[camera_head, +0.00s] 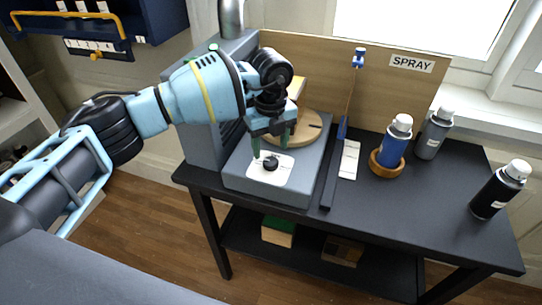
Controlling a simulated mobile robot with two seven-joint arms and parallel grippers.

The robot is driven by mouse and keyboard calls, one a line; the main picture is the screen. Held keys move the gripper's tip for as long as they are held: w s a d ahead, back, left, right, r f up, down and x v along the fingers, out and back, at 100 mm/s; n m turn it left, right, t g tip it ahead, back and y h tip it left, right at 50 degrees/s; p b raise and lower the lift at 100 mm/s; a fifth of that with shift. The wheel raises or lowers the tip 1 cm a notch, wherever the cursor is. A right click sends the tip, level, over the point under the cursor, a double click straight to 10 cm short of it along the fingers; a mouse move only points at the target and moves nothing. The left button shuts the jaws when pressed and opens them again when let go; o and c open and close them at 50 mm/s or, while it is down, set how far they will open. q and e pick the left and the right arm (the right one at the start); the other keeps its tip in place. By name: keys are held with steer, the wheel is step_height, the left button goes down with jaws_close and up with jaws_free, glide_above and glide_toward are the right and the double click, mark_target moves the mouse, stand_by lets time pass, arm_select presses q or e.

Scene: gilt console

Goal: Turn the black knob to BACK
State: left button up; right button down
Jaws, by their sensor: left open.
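The black knob (271,164) sits on a white plate (261,175) at the front of a grey machine (236,181) on the black table. Markings on the plate are too small to read, so I cannot tell which way the knob points. My left gripper (269,154) reaches in from the left with its green fingers pointing down. The fingers are open and apart, one on each side above the knob. I cannot tell whether they touch it. My right gripper is not in view.
A round wooden disc (306,128) lies on the machine behind my gripper. To the right stand a blue spray can (393,150) in a wooden ring, a grey can (432,136) and a black can (492,196). A wooden board with a SPRAY sign (411,64) closes the back.

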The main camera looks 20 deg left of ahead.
mark_target(271, 161)
arm_select(q)
steer(key=shift+f, duration=2.25)
steer(key=c, duration=1)
